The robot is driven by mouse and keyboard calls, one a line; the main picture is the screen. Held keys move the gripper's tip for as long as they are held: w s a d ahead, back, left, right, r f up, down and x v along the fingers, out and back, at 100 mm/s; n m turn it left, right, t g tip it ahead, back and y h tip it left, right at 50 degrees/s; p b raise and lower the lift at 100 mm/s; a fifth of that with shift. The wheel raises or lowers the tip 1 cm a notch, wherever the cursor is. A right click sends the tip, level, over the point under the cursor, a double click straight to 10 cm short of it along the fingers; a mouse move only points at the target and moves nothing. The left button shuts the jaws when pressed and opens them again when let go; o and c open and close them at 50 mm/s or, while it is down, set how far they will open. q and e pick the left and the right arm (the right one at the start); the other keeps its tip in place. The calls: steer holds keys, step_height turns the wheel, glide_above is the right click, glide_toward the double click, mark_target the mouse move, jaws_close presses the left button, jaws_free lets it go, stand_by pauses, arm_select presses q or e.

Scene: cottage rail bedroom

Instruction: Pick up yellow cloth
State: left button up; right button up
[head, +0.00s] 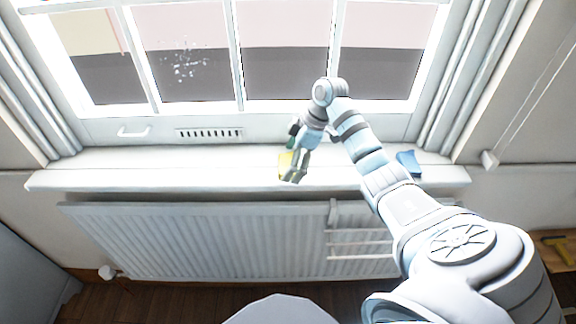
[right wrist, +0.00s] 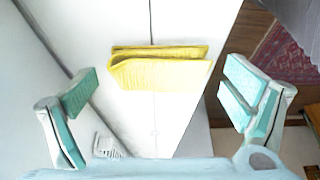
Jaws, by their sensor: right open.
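The yellow cloth (head: 285,165) lies on the white window sill (head: 120,170), near its middle. In the head view my right gripper (head: 296,170) is over it and partly hides it. In the right wrist view the folded yellow cloth (right wrist: 160,73) shows whole, beyond the fingertips and between the two fingers' lines. My right gripper (right wrist: 160,95) is open, with teal pads wide apart and nothing between them. I cannot tell from these views how far the cloth is from the fingers. My left gripper is not in view.
A blue cloth (head: 408,162) lies on the sill to the right, beside my right arm. The window (head: 285,50) stands behind the sill, with a splash mark on one pane. A radiator (head: 180,240) with a wire rack (head: 350,243) is below. The sill's left part is clear.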

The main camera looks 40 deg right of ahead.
steer(key=shift+r, duration=0.1)
steer(key=c, duration=1.1)
step_height(320, 180, up, 20)
steer(key=p, duration=1.1)
